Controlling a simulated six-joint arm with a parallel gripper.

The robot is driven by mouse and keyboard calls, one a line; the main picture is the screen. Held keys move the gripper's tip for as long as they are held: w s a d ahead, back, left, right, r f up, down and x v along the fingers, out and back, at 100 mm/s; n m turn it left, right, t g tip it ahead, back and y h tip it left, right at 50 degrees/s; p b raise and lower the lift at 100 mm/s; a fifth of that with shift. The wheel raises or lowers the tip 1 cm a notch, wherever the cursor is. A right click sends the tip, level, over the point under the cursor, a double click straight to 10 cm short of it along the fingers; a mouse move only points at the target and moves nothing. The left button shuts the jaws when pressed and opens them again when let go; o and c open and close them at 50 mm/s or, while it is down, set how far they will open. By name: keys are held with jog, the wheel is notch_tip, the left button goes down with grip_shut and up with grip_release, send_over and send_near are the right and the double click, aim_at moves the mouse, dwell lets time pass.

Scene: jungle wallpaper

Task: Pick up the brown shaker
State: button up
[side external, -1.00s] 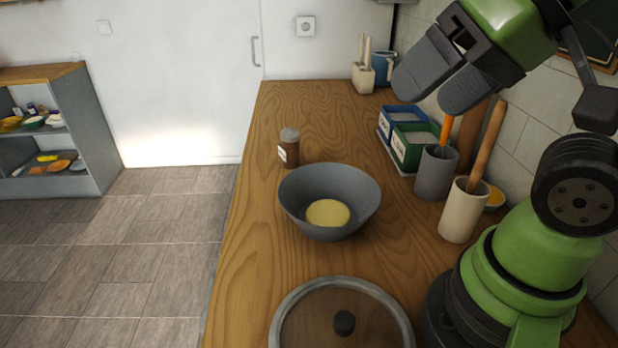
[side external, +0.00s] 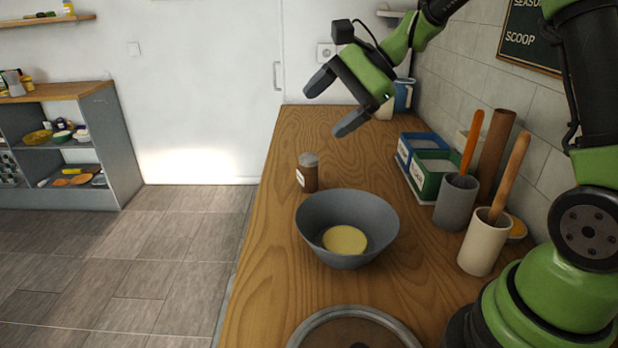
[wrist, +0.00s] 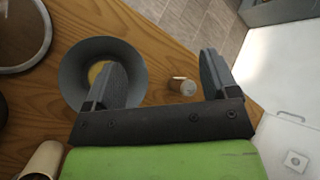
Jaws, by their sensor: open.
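The brown shaker (side external: 308,178) with a grey lid and a pale label stands upright on the wooden counter, just behind the grey bowl. It also shows in the wrist view (wrist: 182,86), lying between my two fingers in the picture but well beyond them. My gripper (side external: 327,108) is open and empty. In the side view it hangs in the air above the counter, higher than the shaker and up and right of it in the picture. Nothing touches the shaker.
The grey bowl (side external: 320,215) with yellow contents stands close in front of the shaker. A glass lid (side external: 300,340) lies at the front. Utensil holders (side external: 482,250) and blue and green boxes (side external: 436,185) line the right side. Counter behind the shaker is clear.

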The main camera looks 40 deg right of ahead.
jog(key=w+d+f+m+t, duration=0.3)
jog(key=w+d+f+m, duration=0.4)
jog(key=f, duration=0.3)
jog(key=m+t+h, duration=0.1)
jog(key=m+t, duration=0.2)
jog(key=m, duration=0.3)
send_near(315, 172)
jog(key=shift+w+d+f, duration=0.25)
jog(key=shift+w+f, duration=0.25)
jog(key=w, duration=0.1)
jog(key=w+a+f, duration=0.1)
jog(key=w, duration=0.1)
jog(key=shift+w+a+f+m, duration=0.15)
jog(key=shift+a+f+m, duration=0.05)
jog(key=shift+f+m, duration=0.15)
jog(key=shift+x, duration=2.95)
jog(key=shift+w+d+r, duration=0.1)
jog(key=c, duration=1)
jog(key=shift+r, duration=0.15)
jog(key=shift+r, duration=5.85)
